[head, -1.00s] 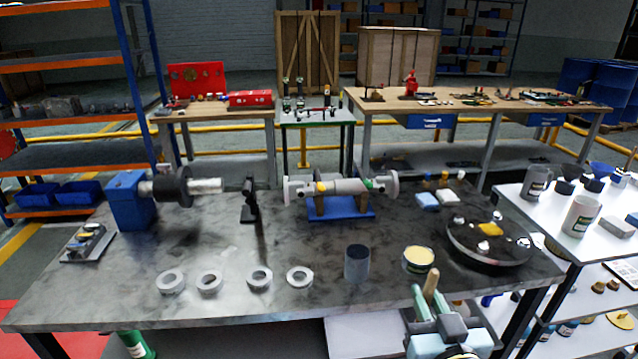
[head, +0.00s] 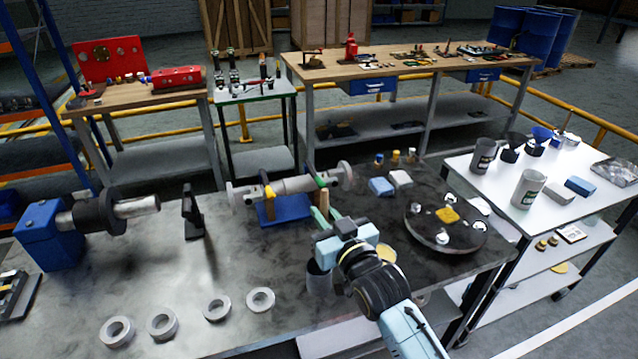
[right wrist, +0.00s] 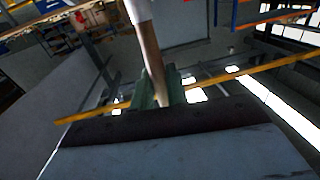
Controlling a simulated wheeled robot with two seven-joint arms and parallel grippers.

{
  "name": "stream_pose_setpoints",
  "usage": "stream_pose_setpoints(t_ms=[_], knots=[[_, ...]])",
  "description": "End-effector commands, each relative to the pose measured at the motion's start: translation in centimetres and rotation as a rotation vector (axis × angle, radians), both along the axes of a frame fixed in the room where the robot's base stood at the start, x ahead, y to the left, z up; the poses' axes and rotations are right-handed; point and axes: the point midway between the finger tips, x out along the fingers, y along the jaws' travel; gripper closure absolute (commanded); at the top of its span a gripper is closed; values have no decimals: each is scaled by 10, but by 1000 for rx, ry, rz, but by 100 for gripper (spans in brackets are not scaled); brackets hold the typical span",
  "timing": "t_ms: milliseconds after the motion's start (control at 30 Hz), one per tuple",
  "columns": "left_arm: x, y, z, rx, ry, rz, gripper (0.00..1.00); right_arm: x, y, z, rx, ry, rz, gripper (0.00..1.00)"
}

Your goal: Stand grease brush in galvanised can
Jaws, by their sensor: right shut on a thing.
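The grey galvanised can (head: 318,281) stands upright on the dark bench, partly hidden by my right gripper and wrist. My right gripper (head: 325,214) is above and behind the can in the picture, its green fingers shut on the grease brush (head: 323,199). In the right wrist view, the brush (right wrist: 151,55) shows a tan wooden handle with a pale part at the top edge, between the green fingers (right wrist: 160,91). The brush is apart from the can as far as I can see; its far end is hidden in the head view. My left gripper is not in view.
A tin with yellow contents (head: 387,254) is partly behind my right arm. A round dark tray (head: 445,238) stands to the right. A shaft on a blue stand (head: 283,209) lies behind the gripper. Several grey rings (head: 217,308) lie at front left.

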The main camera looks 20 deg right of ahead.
Motion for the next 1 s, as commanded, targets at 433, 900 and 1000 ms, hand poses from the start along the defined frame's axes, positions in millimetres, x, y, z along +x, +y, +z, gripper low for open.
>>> stream_pose_setpoints(t_ms=[433, 900, 1000], knots=[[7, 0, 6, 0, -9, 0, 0, 19, 5, 3, -6, 5, 25, 100], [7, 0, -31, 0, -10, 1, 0, 19, 5, -29, -6, 5, 24, 100], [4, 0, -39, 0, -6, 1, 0, 19, 5, -37, -6, 5, 24, 100]])
